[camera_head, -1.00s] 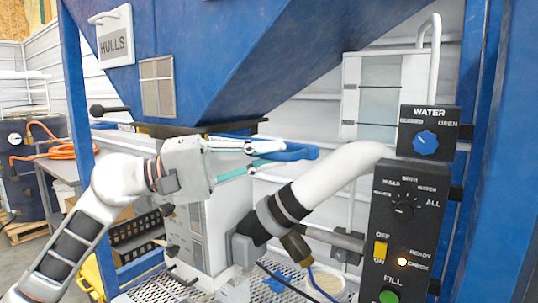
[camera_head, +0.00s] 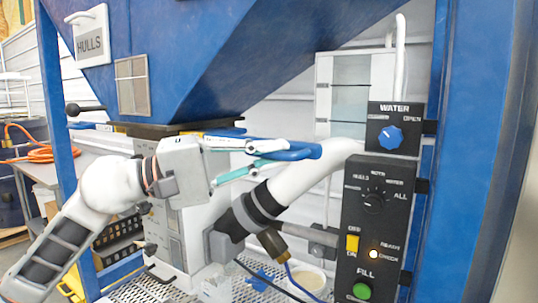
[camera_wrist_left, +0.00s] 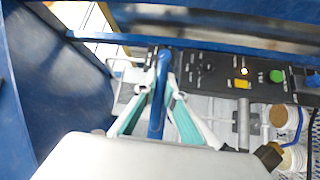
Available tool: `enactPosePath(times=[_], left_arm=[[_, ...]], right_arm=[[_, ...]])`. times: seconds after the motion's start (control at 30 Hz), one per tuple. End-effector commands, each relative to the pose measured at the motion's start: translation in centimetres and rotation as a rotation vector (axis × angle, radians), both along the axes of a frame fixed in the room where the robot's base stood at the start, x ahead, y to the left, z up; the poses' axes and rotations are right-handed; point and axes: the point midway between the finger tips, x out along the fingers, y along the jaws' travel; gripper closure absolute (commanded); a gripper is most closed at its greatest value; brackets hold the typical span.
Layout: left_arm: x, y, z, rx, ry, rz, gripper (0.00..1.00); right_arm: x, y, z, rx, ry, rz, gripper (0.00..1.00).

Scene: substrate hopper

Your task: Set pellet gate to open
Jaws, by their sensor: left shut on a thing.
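My left gripper (camera_head: 258,157) is shut on a blue handle (camera_head: 300,151) that sticks out beside the hopper's outlet. In the left wrist view the left gripper (camera_wrist_left: 158,118) has a teal-padded finger on each side of the upright blue handle (camera_wrist_left: 158,92). The blue hopper (camera_head: 215,60) narrows down to a dark outlet frame (camera_head: 170,130) behind the gripper. No pellet label or gate position mark is readable, and the gate plate is hidden. My right gripper is not in view.
A control panel (camera_head: 352,232) and a water dial box (camera_head: 393,140) stand right of the handle. A white pipe (camera_head: 310,183) passes just behind the gripper. Perforated grating (camera_head: 190,288) lies below.

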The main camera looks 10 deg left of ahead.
Motion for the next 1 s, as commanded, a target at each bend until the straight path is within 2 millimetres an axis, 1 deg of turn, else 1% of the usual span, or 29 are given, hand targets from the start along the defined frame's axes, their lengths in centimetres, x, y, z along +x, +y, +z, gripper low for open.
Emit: enactPosePath(times=[0.03, 0.07, 0.1, 0.4, 0.53, 0.67, 0.9, 1.0], left_arm=[[-0.3, -0.3, -0.2, 0.002, 0.003, -0.009, 0.82], [-0.3, -0.3, -0.1, 0.002, 0.003, -0.009, 0.75], [-0.3, -0.3, -0.1, 0.001, 0.003, -0.009, 0.72], [-0.2, -0.1, -0.1, 0.001, 0.002, -0.005, 0.72], [-0.3, 0.6, -0.2, 0.001, 0.001, -0.002, 0.72], [-1.0, 2.5, -0.6, 0.003, 0.003, -0.001, 0.72], [-2.9, 7.1, -1.3, 0.002, 0.007, -0.001, 0.72], [-3.6, 8.6, -1.5, 0.002, 0.006, -0.004, 0.72]], right_arm=[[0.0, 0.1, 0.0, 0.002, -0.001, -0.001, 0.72], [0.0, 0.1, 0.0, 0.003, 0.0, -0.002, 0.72], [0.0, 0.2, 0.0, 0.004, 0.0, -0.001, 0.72], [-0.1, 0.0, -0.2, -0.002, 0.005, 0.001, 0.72], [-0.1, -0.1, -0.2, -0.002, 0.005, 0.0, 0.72], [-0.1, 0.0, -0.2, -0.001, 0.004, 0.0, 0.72], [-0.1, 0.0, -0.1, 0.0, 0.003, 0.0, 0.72], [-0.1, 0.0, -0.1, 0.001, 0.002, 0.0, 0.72]])
